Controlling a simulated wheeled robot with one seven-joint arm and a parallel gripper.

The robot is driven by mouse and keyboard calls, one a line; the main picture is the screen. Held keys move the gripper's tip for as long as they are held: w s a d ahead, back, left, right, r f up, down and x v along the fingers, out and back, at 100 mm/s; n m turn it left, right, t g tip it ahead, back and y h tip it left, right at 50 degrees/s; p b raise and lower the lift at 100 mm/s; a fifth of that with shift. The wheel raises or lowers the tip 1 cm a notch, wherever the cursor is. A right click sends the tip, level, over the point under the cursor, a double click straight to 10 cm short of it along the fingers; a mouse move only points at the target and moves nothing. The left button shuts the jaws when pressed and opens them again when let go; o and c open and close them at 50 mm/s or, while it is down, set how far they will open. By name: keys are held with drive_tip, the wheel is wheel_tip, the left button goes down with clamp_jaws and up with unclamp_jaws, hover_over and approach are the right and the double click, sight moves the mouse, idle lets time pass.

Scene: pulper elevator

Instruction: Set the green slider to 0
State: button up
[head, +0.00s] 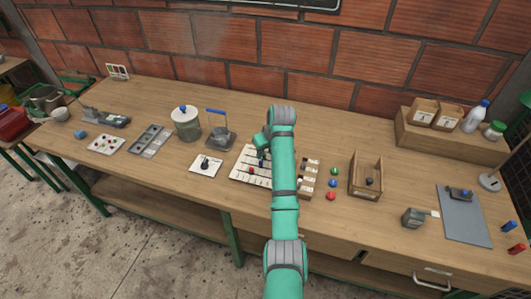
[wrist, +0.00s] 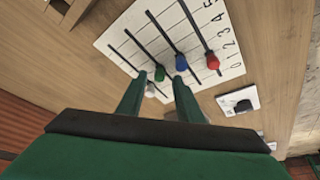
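The white slider board (head: 238,177) lies on the bench beside my arm, and it also fills the upper middle of the wrist view (wrist: 200,25). It has parallel dark slots and a printed scale of 0 to 5 along one edge. The green knob (wrist: 160,74) shows between my fingertips, in the lower half of its slot toward the 0 end; its exact mark is unclear. The blue knob (wrist: 181,63), red knob (wrist: 213,61) and white knob (wrist: 151,91) sit nearby. My gripper (wrist: 160,79) is open, with gaps beside the green knob; contact is not visible.
A small white panel with a black knob (head: 206,162) lies left of the board. Coloured buttons (head: 333,184) and a wooden box (head: 366,172) are to the right. The bench behind my arm is clear.

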drive_tip(key=shift+w+a+f, duration=0.1)
drive_tip(key=shift+w+f, duration=0.15)
drive_tip(key=shift+f, duration=0.35)
